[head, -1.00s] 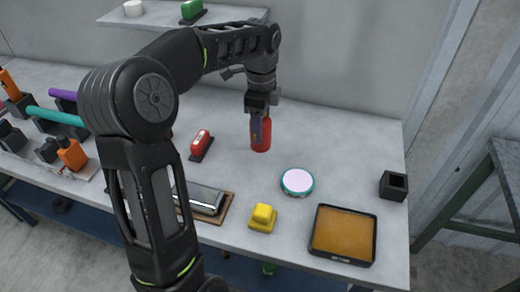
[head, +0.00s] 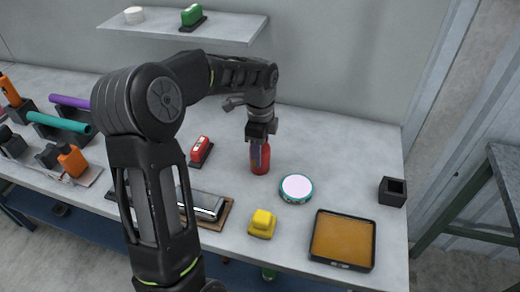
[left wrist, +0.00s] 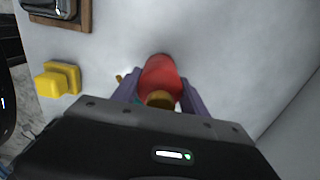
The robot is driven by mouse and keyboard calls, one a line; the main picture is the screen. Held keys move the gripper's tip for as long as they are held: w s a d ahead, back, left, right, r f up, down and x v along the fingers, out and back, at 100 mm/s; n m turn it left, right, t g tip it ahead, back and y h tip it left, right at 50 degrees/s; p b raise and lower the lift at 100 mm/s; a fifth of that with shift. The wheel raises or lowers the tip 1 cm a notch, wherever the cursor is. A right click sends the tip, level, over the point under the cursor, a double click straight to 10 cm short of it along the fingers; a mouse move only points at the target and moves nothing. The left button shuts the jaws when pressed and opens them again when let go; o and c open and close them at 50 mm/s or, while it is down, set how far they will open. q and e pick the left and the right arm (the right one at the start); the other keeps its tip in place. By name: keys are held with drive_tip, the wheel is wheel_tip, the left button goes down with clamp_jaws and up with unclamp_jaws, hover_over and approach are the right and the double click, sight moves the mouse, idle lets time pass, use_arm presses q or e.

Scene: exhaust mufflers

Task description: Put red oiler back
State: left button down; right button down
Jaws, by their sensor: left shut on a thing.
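The red oiler (head: 262,165) is a red bottle standing upright, or nearly so, at the back middle of the grey table. My left gripper (head: 258,148) points down over it and is shut on it. In the left wrist view the red oiler (left wrist: 160,75) sits between the two purple fingers of my left gripper (left wrist: 158,97), with a yellowish top near the palm. Whether its base touches the table is hard to tell. My right gripper is not in view.
A white-and-teal round tin (head: 297,187), a yellow block (head: 262,223), an orange-filled tray (head: 343,238) and a black square holder (head: 393,190) lie to the right and front. A red-topped brush-like item (head: 200,150) lies left. A shelf (head: 225,28) hangs behind.

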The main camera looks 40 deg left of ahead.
use_arm(q)
drive_tip(key=c, duration=0.6)
unclamp_jaws()
drive_tip(key=shift+f, duration=0.15)
wheel_tip(320, 180, up, 12)
drive_tip(key=shift+r, duration=0.2)
idle(0.4)
